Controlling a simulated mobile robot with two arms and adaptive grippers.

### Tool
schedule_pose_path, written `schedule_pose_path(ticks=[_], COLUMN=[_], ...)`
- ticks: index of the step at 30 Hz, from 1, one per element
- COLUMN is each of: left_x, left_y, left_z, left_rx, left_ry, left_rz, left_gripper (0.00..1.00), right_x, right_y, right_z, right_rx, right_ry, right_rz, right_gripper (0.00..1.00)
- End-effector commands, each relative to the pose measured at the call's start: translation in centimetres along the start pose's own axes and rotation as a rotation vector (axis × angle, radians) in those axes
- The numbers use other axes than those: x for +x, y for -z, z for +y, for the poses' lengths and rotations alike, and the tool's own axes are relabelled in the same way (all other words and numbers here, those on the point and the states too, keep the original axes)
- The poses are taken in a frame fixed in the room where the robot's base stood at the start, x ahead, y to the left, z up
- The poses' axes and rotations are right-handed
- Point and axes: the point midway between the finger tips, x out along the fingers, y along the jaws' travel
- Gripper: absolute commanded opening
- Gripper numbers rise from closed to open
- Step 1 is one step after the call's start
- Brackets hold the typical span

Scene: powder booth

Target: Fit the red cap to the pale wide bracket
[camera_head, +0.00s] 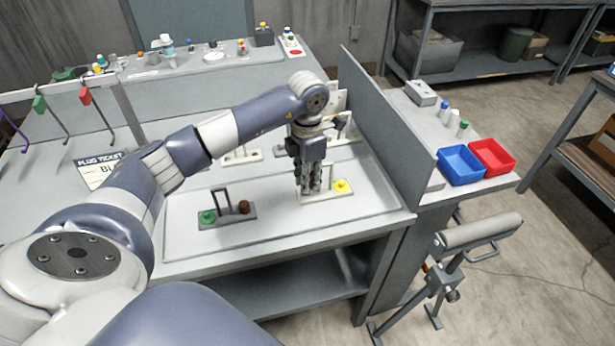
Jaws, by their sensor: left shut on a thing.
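My left gripper (311,184) points down over the left end of a pale wide bracket (328,195) on the tray of the bench. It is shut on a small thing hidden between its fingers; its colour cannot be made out. A yellow cap (341,186) sits on the right end of this bracket. The gripper covers the bracket's left end, so I cannot tell whether the held thing touches it. No red cap is clearly visible. My right gripper is out of view.
A grey bracket (227,216) with a green cap (208,217) and a brown cap (244,207) stands to the left. Another pale bracket (240,157) is behind. A tall grey partition (385,120) rises right of the gripper. Blue (461,165) and red (491,157) bins stand beyond it.

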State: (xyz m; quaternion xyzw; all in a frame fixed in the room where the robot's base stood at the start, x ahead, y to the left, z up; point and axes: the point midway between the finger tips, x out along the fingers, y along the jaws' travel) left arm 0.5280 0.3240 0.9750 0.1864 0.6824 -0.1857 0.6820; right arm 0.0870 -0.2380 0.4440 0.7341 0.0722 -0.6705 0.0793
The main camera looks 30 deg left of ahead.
Motion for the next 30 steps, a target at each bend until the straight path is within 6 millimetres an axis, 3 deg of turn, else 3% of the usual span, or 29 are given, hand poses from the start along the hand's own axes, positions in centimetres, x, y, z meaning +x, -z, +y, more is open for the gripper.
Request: schedule_pose_path(ticks=[26, 30], left_x=[1.6, 1.6], left_y=[0.0, 0.0], left_z=[0.0, 0.0], left_rx=[0.000, 0.000], left_ry=[0.000, 0.000], left_rz=[0.000, 0.000], left_gripper=[0.09, 0.40], right_x=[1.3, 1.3], right_y=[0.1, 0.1], right_z=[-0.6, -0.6], right_rx=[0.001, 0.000], right_ry=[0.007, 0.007], right_rz=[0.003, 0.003], right_gripper=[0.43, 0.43])
